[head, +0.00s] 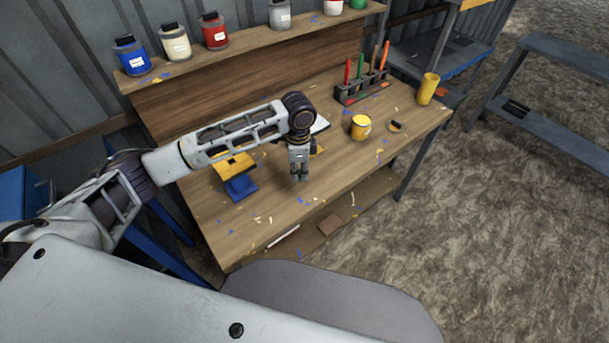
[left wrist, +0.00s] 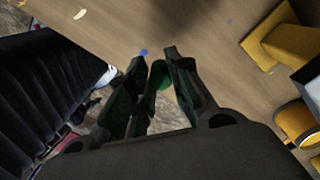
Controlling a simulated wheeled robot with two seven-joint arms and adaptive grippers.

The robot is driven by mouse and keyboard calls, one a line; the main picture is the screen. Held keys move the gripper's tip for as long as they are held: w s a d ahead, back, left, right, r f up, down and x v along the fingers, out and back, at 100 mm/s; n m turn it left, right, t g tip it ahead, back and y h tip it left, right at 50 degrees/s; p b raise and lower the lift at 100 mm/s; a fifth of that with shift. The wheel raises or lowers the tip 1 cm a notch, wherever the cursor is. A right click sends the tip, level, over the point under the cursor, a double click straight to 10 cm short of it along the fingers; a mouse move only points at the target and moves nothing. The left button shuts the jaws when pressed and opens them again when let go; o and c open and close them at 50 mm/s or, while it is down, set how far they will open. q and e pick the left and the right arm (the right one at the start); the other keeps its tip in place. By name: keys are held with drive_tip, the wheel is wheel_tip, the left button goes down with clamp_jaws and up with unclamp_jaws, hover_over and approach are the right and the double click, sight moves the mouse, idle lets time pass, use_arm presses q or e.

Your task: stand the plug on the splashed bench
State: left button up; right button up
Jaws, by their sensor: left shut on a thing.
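The splashed bench (head: 330,190) is a wooden table spotted with yellow, white and blue paint flecks. My left gripper (head: 299,176) points down over the middle of its front part. In the left wrist view the gripper (left wrist: 160,78) is shut on a small rounded green thing (left wrist: 161,73), which seems to be the plug. Only its end shows between the dark fingers; the rest is hidden. In the head view the plug cannot be made out. I cannot tell whether it touches the bench top.
Blue (head: 240,187) and yellow (head: 236,165) blocks lie left of the gripper. A yellow tin (head: 361,128), a rack of coloured tools (head: 360,90) and a yellow cylinder (head: 427,89) stand to the right. Paint jars (head: 176,43) line the shelf behind. The bench's front right is clear.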

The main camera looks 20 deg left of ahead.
use_arm(q)
drive_tip(key=shift+f, duration=3.55)
use_arm(e)
drive_tip(key=shift+a, duration=0.15)
